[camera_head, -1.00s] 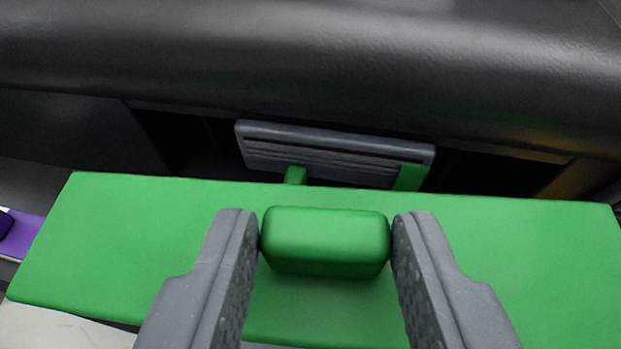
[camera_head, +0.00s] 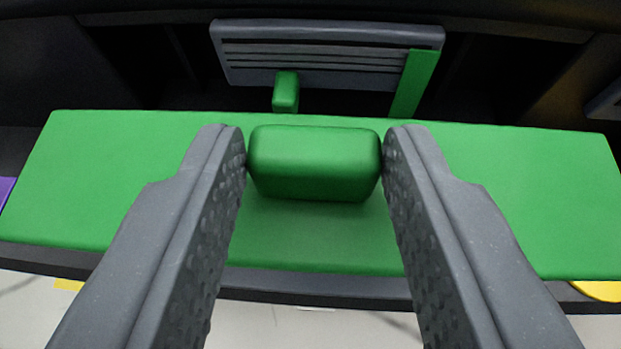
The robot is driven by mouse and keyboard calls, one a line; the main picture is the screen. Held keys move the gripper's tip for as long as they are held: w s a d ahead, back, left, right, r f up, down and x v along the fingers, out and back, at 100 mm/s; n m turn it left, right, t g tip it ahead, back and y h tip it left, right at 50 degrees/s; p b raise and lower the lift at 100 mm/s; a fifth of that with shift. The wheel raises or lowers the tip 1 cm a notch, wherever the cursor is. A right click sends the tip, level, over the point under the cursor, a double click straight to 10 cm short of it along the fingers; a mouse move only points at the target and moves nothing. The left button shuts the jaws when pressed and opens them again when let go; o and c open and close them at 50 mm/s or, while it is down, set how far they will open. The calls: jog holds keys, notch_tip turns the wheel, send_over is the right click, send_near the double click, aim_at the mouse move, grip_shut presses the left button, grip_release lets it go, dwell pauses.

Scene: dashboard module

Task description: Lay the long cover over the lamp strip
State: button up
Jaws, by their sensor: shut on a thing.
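The long cover is a flat green panel (camera_head: 130,180) that spans nearly the full width of the view, with a raised green block (camera_head: 315,162) as its handle. My gripper (camera_head: 314,165) is shut on this handle, one finger on each side. The cover lies lengthwise across the view, in front of the dark dashboard recess. Whether it rests on anything or hangs free cannot be told. I cannot make out the lamp strip; the cover may hide it.
Behind the cover is a grey slatted vent (camera_head: 330,55) with a green tab (camera_head: 286,92) and a green strip (camera_head: 414,83). Dark openings flank it. A dark edge (camera_head: 320,283) and a pale floor (camera_head: 300,325) show in front. Yellow pieces (camera_head: 598,290) and a purple piece (camera_head: 6,190) show at the sides.

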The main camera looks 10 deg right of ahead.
aim_at(315, 257)
jog(key=shift+f+b, duration=1.15)
jog(key=shift+f, duration=1.45)
jog(key=shift+f+b, duration=0.3)
jog(key=shift+f, duration=0.4)
jog(key=o, duration=1.1)
jog(key=shift+c, duration=0.2)
